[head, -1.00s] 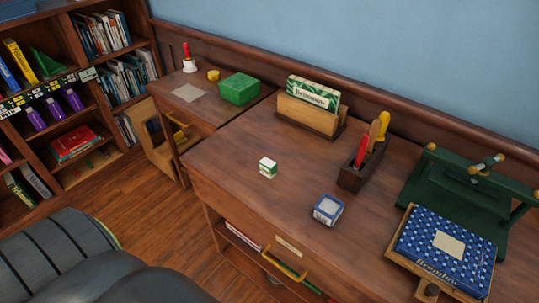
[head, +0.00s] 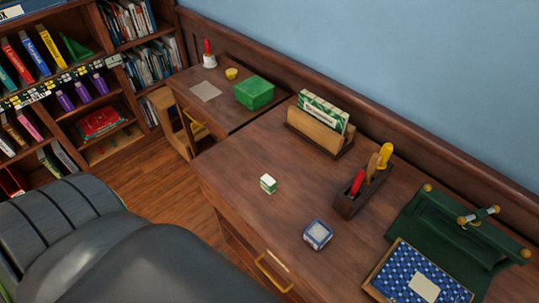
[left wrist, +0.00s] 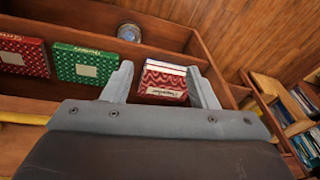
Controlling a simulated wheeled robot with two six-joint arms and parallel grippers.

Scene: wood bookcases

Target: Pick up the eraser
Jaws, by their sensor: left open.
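A small white and green block, which looks like the eraser (head: 268,183), lies on the brown wooden desk (head: 230,160), left of a small blue and white box (head: 317,234). My left gripper (left wrist: 160,68) shows in the left wrist view, open with its fingers apart. Beyond and between its fingers is a red patterned box (left wrist: 163,84) in a wooden compartment; I see no contact. The eraser is not visible in the left wrist view. Neither gripper shows in the head view.
On the desk stand a wooden box holder (head: 318,135), a tool caddy (head: 362,190) and a green press (head: 450,230) beside a blue patterned box (head: 422,283). A green box (head: 254,92) sits further back. A bookcase (head: 70,75) stands left. The desk around the eraser is clear.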

